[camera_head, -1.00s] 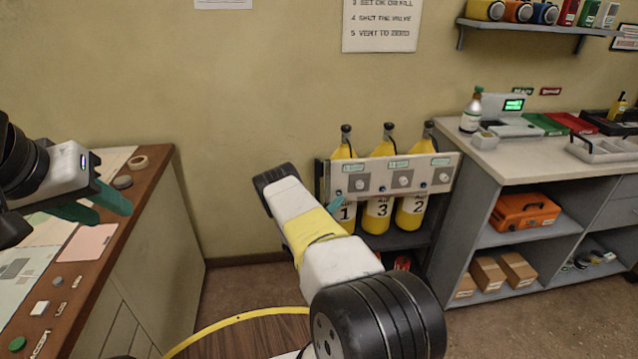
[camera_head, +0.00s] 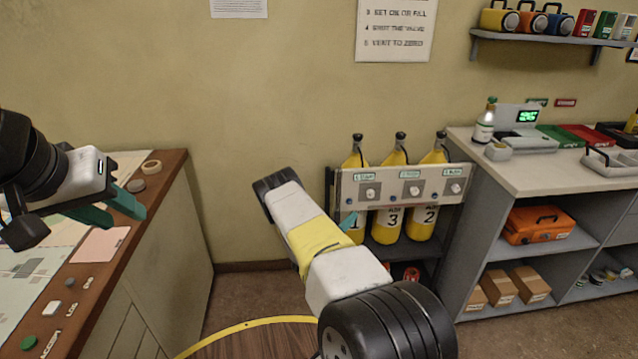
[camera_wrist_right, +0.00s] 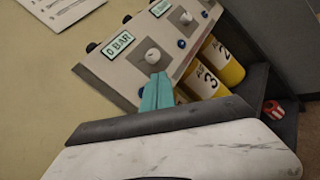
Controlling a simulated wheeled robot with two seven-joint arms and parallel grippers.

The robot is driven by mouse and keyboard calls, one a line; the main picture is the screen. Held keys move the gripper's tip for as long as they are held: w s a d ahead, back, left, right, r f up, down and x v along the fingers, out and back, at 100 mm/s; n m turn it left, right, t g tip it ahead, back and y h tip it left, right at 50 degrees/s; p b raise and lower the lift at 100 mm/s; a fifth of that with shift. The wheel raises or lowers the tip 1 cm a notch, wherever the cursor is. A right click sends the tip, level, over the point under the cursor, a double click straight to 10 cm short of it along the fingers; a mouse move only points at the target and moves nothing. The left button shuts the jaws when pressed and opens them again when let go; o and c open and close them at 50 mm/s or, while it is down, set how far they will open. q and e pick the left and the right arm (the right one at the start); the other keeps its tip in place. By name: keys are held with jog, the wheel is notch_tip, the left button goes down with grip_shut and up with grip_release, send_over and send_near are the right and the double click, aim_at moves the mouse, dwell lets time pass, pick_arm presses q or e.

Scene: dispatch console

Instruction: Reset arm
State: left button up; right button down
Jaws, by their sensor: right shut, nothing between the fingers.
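My right arm reaches forward in the middle of the head view. Its gripper's teal fingertips (camera_head: 349,220) show just below the left part of a grey panel (camera_head: 390,188). In the right wrist view the fingers (camera_wrist_right: 157,92) are shut together, with nothing between them, in front of the panel below a knob. Whether they touch the panel I cannot tell. My left gripper (camera_head: 122,212) is at the left, over the brown-edged desk (camera_head: 150,190). Its teal fingers look apart and empty.
Yellow cylinders (camera_head: 389,224) marked 1, 3 and 2 stand behind the panel. A grey shelved counter (camera_head: 478,240) with an orange case (camera_head: 538,226) and cardboard boxes stands right. A round, yellow-rimmed wooden top (camera_head: 265,342) lies low in front. Bare wall lies between desk and panel.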

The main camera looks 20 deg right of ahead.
jog(key=s+r+m+g+y, duration=0.1)
jog(key=s+r+m+g, duration=0.3)
jog(key=r, duration=0.3)
jog(key=s+d+r+m+g+y, duration=0.1)
jog(key=s+r+m+g+y, duration=0.2)
jog(key=r, duration=0.5)
jog(key=s+r+m+g, duration=0.4)
jog(key=r+m+g, duration=0.1)
jog(key=r, duration=0.2)
jog(key=s+a+r+m+t+y, duration=0.2)
jog(key=s+a+r+t+y, duration=0.2)
jog(key=s+a+r+y, duration=0.3)
jog(key=s+a+r+m+t+y, duration=0.2)
jog(key=s+a+r+t+y, duration=0.2)
jog(key=s+a+r+y, duration=0.4)
jog(key=s+a+r, duration=0.2)
jog(key=s+a, duration=0.2)
jog(key=a, duration=0.2)
jog(key=s+a+r, duration=0.3)
jog(key=a, duration=0.3)
jog(key=shift+s+r, duration=0.25)
jog(key=shift+s, duration=0.1)
jog(key=shift+a, duration=0.1)
